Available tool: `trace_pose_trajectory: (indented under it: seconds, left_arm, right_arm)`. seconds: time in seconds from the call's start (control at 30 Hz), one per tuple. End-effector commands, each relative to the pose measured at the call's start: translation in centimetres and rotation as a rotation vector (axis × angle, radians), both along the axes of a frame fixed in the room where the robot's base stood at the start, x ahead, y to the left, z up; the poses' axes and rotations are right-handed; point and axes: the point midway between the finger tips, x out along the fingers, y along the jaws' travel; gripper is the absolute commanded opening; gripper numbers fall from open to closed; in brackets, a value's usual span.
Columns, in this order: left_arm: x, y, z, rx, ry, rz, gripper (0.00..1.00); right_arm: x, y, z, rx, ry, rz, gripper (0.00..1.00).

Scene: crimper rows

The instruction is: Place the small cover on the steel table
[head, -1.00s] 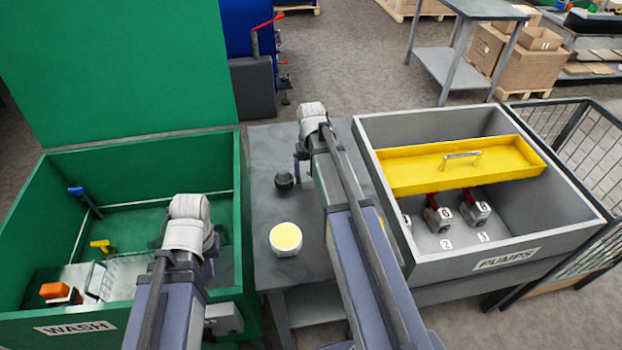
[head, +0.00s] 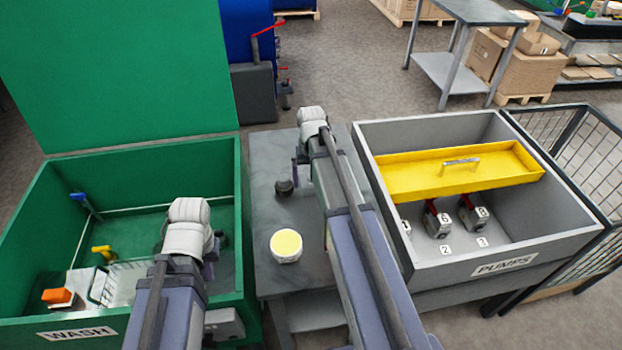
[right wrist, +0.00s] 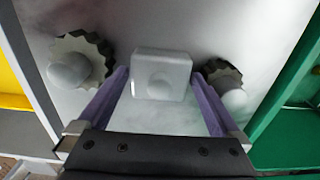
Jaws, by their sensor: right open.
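The steel table (head: 275,160) stands between the green and grey bins. In the right wrist view, a pale square piece with a round knob (right wrist: 161,75) sits on the table top; I take it for the small cover. My right gripper (right wrist: 158,85) is open, with one finger on each side of this piece; contact cannot be told. In the head view my right arm hides the piece, and a right finger (head: 297,172) shows over the table. My left gripper (head: 212,258) is low over the green bin, its fingertips mostly hidden by its own wrist.
Dark toothed knobs with pale round tops stand on both sides, left (right wrist: 80,65) and right (right wrist: 228,88). A white tub with a yellow top (head: 286,245) stands nearer on the table. The green WASH bin (head: 77,333) and grey PUMPS bin (head: 505,264) flank it.

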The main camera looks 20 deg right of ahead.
Motion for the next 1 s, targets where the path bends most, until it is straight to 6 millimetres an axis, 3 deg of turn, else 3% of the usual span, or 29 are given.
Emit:
trace_pose_trajectory:
  seconds: [0.6, 0.8, 1.0]
  left_arm:
    - [0.0, 0.0, 9.5, 0.0, 0.0, 0.0, 0.0]
    - [0.0, 0.0, 10.9, 0.0, 0.0, 0.0, 0.0]
    - [0.0, 0.0, 10.9, 0.0, 0.0, 0.0, 0.0]
  right_arm:
    - [0.0, 0.0, 9.4, 0.0, 0.0, 0.0, 1.0]
    - [0.0, 0.0, 10.9, 0.0, 0.0, 0.0, 1.0]
    - [-0.2, 0.5, 10.9, -0.001, 0.001, 0.009, 1.0]
